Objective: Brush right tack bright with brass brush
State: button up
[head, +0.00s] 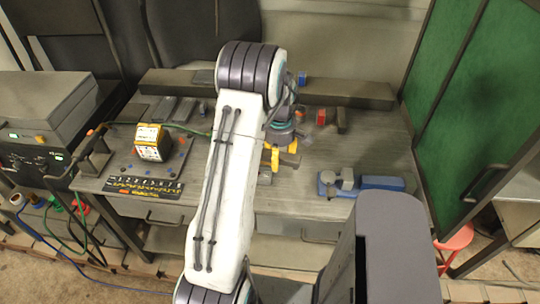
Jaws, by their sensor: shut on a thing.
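My gripper (283,152) is over the middle of the workbench, below the grey wrist, and partly hidden by my arm. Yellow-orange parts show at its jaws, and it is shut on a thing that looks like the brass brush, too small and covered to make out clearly. A small grey metal piece (265,178) lies just below the gripper on the bench, partly behind my arm. The right tack cannot be made out. I cannot tell whether the held thing touches the metal piece.
A blue vise (375,183) stands on the bench (330,150) at the right. A red block (321,117) lies behind. A green screen (480,100) bounds the right.

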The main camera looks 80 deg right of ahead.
aim_at(278, 176)
jog(key=shift+f+b, duration=1.45)
jog(key=shift+f, duration=1.65)
jog(key=shift+f+b, duration=0.3)
jog(key=shift+d, duration=0.1)
jog(key=shift+d+r, duration=0.1)
jog(key=shift+d, duration=0.35)
jog(key=shift+a+b, duration=0.5)
jog(key=shift+a, duration=0.65)
jog(key=shift+d, duration=0.1)
jog(key=shift+d+f, duration=0.2)
jog(key=shift+d, duration=0.75)
